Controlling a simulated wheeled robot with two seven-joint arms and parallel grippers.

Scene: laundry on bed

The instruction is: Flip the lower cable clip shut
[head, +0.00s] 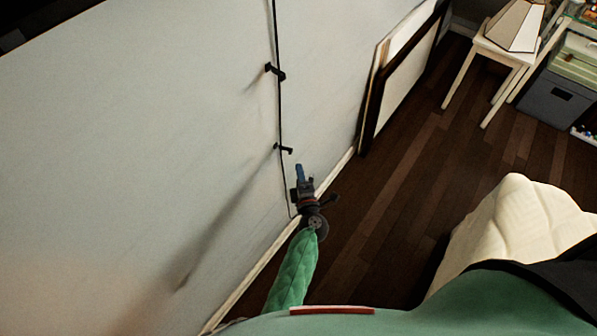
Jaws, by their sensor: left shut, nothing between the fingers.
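A thin black cable (278,110) runs down the pale wall. The upper cable clip (275,72) is a dark piece on the cable. The lower cable clip (283,149) is a smaller dark piece further down, with a part sticking out to the right; I cannot tell whether it is open or shut. My left gripper (299,167) is just below the lower clip, with its fingers pointing up toward it. They are together and empty, and look slightly apart from the clip. The cable behind my gripper is partly hidden. My right gripper is out of view.
Framed panels (399,82) lean against the wall to the right. A white stool (499,53) with a lampshade (516,24) and a grey box (553,101) stand at the upper right. Cream fabric (520,222) lies at the lower right. Dark wood floor (412,190) between is clear.

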